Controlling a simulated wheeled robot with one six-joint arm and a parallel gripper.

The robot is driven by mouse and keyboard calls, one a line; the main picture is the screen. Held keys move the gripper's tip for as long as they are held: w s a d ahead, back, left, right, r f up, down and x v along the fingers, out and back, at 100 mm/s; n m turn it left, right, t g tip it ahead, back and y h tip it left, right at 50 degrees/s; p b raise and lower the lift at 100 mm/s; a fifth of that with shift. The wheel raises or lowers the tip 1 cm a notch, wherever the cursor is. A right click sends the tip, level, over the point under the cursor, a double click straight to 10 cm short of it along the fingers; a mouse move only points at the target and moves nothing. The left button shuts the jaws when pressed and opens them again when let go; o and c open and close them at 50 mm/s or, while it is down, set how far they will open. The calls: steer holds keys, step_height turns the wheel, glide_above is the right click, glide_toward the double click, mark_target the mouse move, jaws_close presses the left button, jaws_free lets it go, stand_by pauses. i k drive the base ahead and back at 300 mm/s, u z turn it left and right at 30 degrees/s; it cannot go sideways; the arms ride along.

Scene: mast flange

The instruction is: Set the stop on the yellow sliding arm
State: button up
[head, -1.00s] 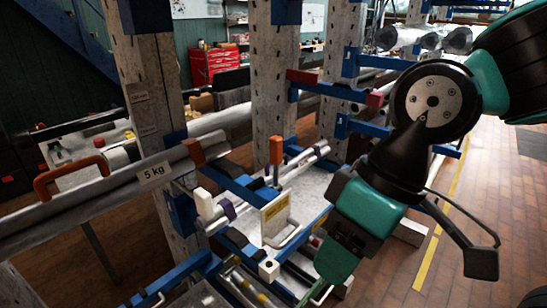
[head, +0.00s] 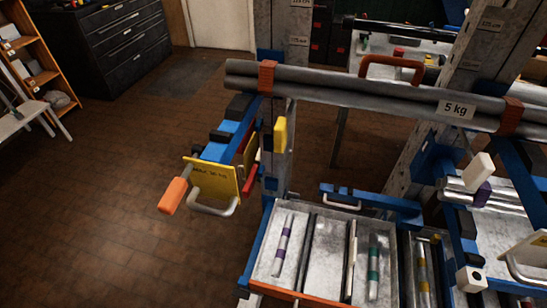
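A blue rack arm (head: 222,140) juts toward me left of centre in the head view. It carries a yellow plate (head: 213,180) with small lettering I cannot read, and a grey loop handle (head: 216,208) below it. An orange grip or peg (head: 173,195) sits at its near end, tilted down to the left. A separate yellow block (head: 280,134) stands beside the arm near the post. A red piece (head: 250,184) shows behind the plate. I cannot tell which part is the stop. My gripper is not in view.
Grey bars (head: 340,86) with a 5 kg label and orange bands lie across the rack above the arm. A tray (head: 310,288) of short banded rods is below right. Another white-tipped arm (head: 479,172) is at right. Brown floor (head: 110,190) is clear at left.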

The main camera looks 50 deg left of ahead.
mark_target(173, 194)
steer(key=u, duration=2.15)
